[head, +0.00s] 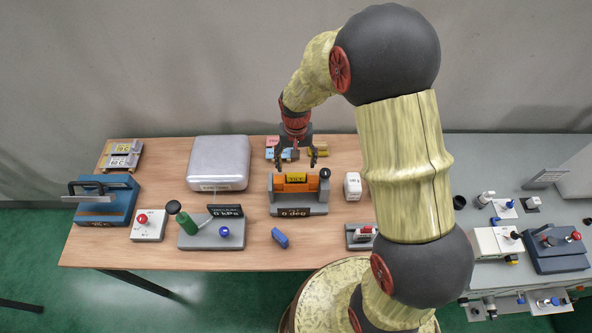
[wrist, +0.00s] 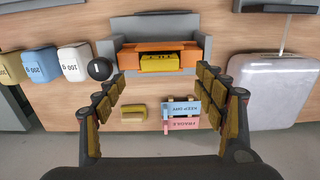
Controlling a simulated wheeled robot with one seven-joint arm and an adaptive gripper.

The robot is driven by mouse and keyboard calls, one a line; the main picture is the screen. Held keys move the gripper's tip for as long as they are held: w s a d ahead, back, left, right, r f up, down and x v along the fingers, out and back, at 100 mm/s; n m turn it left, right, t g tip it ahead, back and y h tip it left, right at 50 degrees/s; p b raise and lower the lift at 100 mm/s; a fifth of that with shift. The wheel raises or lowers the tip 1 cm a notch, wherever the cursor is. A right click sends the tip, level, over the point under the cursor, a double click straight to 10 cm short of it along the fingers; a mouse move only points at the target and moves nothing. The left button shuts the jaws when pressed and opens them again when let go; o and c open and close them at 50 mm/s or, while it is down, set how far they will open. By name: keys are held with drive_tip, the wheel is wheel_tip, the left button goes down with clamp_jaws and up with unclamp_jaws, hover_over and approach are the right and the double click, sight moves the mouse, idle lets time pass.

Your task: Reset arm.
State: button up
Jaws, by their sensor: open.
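My gripper (head: 296,158) is open and empty above the back middle of the wooden table (head: 165,240). In the wrist view its two padded fingers (wrist: 160,108) stand wide apart with nothing between them but the view down to the table. The orange block in a grey stand with a "0 deg" display (head: 294,186) is just in front of the gripper; it also shows in the wrist view (wrist: 190,60). Pink and blue labelled cards (head: 272,153) lie behind, partly hidden by the gripper. A small yellow piece (wrist: 133,112) lies beside them.
A silver box (head: 218,163) stands left of the gripper. A white weight (head: 352,186) is to the right. A pump with a "0 kPa" display (head: 212,233), a red-button box (head: 148,224) and a blue press (head: 105,205) fill the left. A grey bench (head: 480,150) adjoins at right.

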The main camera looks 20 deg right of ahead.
sight(296, 175)
drive_tip(key=shift+r, duration=2.2)
drive_tip(key=s+r+n+t+b, duration=0.2)
drive_tip(key=s+t+b, duration=0.3)
drive_tip(key=s+b, duration=1.7)
drive_tip(key=shift+r+n+t+b, duration=0.15)
drive_tip(key=shift+n+t+b, duration=0.2)
drive_tip(key=shift+n, duration=0.45)
